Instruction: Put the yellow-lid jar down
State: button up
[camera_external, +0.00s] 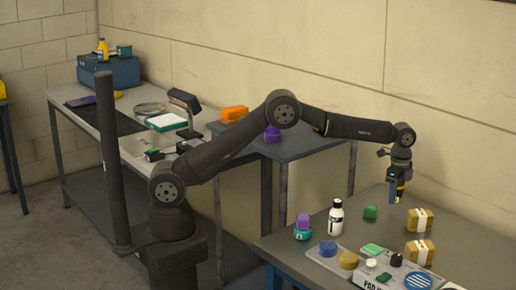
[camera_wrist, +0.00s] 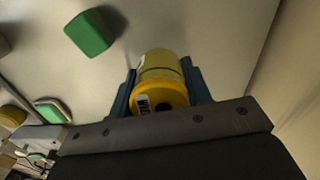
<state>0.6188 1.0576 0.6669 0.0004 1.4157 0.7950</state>
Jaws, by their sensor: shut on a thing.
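The yellow-lid jar (camera_wrist: 160,92) is held between the two blue-grey fingers of my gripper (camera_wrist: 160,86) in the wrist view. Its yellow lid faces the camera, with a small white label on it and a paler yellow body beyond. In the external view my gripper (camera_external: 397,190) points down over the right-hand table (camera_external: 385,198), near the wall. There the jar is mostly hidden by the fingers, with only a small orange-yellow patch showing. The gap between jar and table is hard to judge.
A green block (camera_external: 370,212) lies left of my gripper and shows in the wrist view (camera_wrist: 90,33). Two strapped tan packages (camera_external: 420,219) (camera_external: 420,252) stand in front. A white bottle (camera_external: 336,220) and a tray of pads (camera_external: 320,257) are further left and forward.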

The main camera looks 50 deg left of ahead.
jog(key=shift+f, duration=2)
jog(key=shift+f, duration=0.1)
jog(key=o, duration=1)
jog(key=shift+c, duration=0.2)
notch_tip(320, 180, up, 12)
jog(key=shift+r, duration=0.15)
send_over(394, 213)
jog(key=shift+a+f, duration=0.15)
jog(key=shift+f, duration=4.15)
jog(key=shift+f, duration=0.1)
